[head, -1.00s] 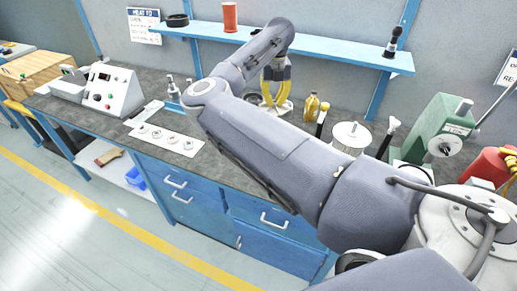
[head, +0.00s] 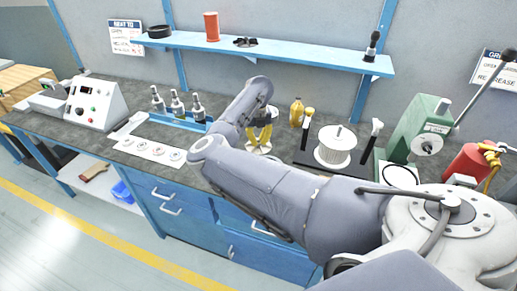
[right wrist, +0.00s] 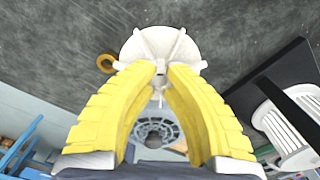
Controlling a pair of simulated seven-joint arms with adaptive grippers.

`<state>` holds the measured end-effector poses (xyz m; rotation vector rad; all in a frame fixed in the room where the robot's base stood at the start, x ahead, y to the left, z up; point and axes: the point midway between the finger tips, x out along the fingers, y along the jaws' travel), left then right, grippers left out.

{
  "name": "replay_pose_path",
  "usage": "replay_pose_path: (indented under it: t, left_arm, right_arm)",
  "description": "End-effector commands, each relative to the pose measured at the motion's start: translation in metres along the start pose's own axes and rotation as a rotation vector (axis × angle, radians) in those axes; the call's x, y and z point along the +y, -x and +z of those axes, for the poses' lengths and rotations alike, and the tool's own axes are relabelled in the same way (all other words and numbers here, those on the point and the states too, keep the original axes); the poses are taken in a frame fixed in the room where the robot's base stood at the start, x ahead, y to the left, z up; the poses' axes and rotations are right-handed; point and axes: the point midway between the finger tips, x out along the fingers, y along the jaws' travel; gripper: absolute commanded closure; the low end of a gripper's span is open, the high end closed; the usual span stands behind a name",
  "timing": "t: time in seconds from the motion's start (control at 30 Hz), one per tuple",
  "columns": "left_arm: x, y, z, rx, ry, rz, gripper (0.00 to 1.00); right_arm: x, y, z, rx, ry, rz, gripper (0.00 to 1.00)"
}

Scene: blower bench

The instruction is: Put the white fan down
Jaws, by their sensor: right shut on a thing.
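The white fan (right wrist: 160,44) is a small finned wheel at the tips of my right gripper's yellow fingers in the right wrist view. My right gripper (right wrist: 161,69) is shut on it at its hub. In the head view, the right gripper (head: 260,140) points down over the bench top, with the white fan (head: 258,149) under its fingers. I cannot tell whether the fan touches the bench (head: 220,158). My right forearm hides part of the bench in front of it. My left gripper is not in view.
A white drum on a black base (head: 334,147) stands right of the gripper, with a yellow bottle (head: 296,112) behind. A blue shelf (head: 275,52) runs above.

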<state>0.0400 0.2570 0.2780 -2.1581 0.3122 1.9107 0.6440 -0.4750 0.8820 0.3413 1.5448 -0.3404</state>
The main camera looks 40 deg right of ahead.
Motion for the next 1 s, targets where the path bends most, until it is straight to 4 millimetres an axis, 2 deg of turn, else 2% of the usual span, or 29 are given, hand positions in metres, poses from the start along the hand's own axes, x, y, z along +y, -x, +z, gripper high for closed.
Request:
replay_pose_path:
  t: [0.17,0.43,0.97,1.0]
  left_arm:
    - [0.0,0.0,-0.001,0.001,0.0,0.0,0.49]
    - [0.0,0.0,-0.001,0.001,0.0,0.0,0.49]
    - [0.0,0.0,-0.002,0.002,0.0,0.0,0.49]
    - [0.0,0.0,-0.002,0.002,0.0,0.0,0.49]
  right_arm:
    - [-0.001,-0.01,-0.001,0.001,0.001,0.0,1.0]
    - [-0.001,-0.041,0.0,0.001,0.0,0.0,1.0]
    - [0.0,-0.049,0.0,0.0,0.0,0.0,1.0]
    - [0.0,-0.048,0.0,0.0,0.0,0.0,0.86]
